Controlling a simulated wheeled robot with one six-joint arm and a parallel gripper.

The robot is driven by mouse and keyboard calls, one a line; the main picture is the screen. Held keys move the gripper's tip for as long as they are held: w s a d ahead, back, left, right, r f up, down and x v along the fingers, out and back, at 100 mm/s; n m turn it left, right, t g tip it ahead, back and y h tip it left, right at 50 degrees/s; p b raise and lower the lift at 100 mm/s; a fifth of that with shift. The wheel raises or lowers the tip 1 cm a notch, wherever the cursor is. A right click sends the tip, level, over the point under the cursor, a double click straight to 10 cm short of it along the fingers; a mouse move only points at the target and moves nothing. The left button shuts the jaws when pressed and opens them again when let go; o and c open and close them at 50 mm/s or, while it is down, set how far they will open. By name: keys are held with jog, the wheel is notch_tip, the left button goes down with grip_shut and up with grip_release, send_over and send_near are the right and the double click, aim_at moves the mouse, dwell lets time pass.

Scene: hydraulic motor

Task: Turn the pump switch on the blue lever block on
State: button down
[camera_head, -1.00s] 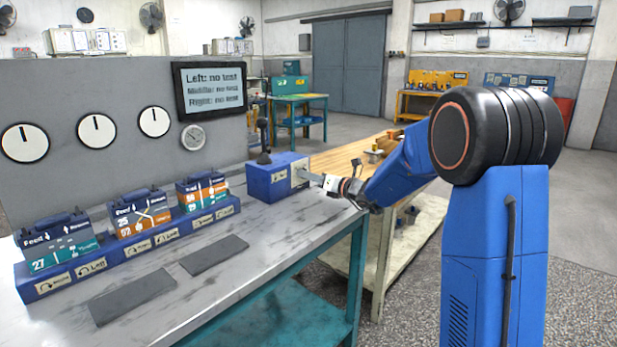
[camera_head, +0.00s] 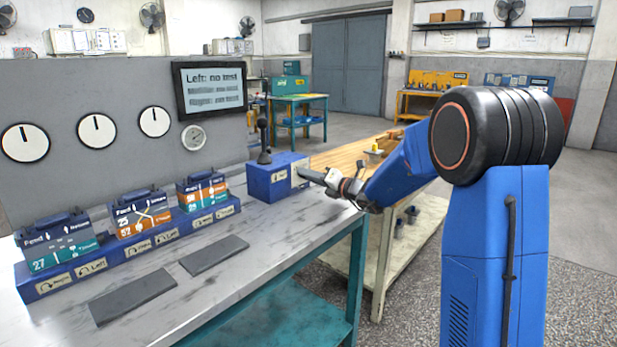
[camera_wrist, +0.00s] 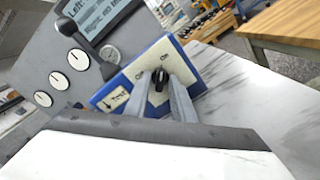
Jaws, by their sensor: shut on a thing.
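The blue lever block (camera_head: 268,182) stands at the right end of the bench, with a black lever (camera_head: 263,140) upright on top. It also shows in the wrist view (camera_wrist: 107,92), with a cream plate (camera_wrist: 178,60) marked with two labels, on its right face. The black pump switch (camera_wrist: 158,88) is on that plate. My gripper (camera_wrist: 160,88) has its two grey fingers on either side of the switch and is shut on it. In the head view my gripper (camera_head: 308,175) meets the block's right face, and the switch is hidden there.
Several lettered blocks (camera_head: 133,214) sit on a long blue base (camera_head: 60,283) to the left. A screen (camera_head: 209,89) and dials (camera_head: 97,131) are on the grey panel behind. Two dark pads (camera_head: 213,255) lie on the bench. A wooden table (camera_head: 345,155) stands close behind the arm.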

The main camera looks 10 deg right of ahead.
jog(key=c, duration=1.8)
grip_release()
jog(key=v, duration=1.7)
jog(key=shift+s+d, duration=0.15)
